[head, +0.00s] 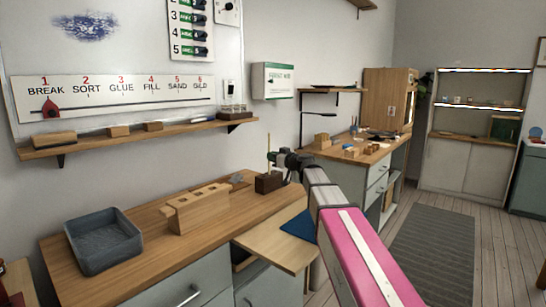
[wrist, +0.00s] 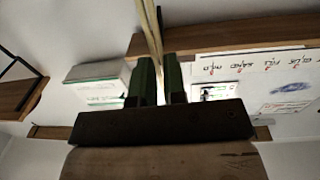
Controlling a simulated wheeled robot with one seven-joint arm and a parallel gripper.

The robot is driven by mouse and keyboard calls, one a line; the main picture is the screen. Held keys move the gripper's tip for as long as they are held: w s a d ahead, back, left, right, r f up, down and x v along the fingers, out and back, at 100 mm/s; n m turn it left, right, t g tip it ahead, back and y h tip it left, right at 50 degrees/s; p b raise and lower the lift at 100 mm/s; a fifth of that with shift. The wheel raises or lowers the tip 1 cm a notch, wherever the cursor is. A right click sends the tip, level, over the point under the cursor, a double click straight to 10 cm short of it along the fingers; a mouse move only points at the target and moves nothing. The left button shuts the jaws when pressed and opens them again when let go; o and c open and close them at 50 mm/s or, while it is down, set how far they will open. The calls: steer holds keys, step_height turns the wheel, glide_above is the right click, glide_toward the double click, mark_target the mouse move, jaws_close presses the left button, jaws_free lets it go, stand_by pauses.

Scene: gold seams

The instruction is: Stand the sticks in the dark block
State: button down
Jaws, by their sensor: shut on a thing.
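The dark block (head: 268,184) stands on the wooden bench near its far right end. My gripper (head: 276,158) is just above the block. In the wrist view my gripper (wrist: 160,80) is shut on a thin pale stick (wrist: 152,28). The stick (head: 268,145) looks upright over the block in the head view. Its lower end is hidden, so I cannot tell whether it is inside the block.
A pale wooden block with notches (head: 196,207) stands left of the dark block. A grey tray (head: 82,258) sits at the bench's left end. A small flat brown piece (head: 238,180) lies behind. A wall shelf (head: 135,137) runs above. A pull-out board (head: 268,243) holds a blue sheet (head: 300,225).

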steer(key=shift+f, duration=0.2)
stand_by(0.4)
steer(key=c, duration=1.1)
jaws_free()
steer(key=shift+d, duration=0.1)
steer(key=v, duration=0.9)
step_height(320, 180, up, 6)
stand_by(0.7)
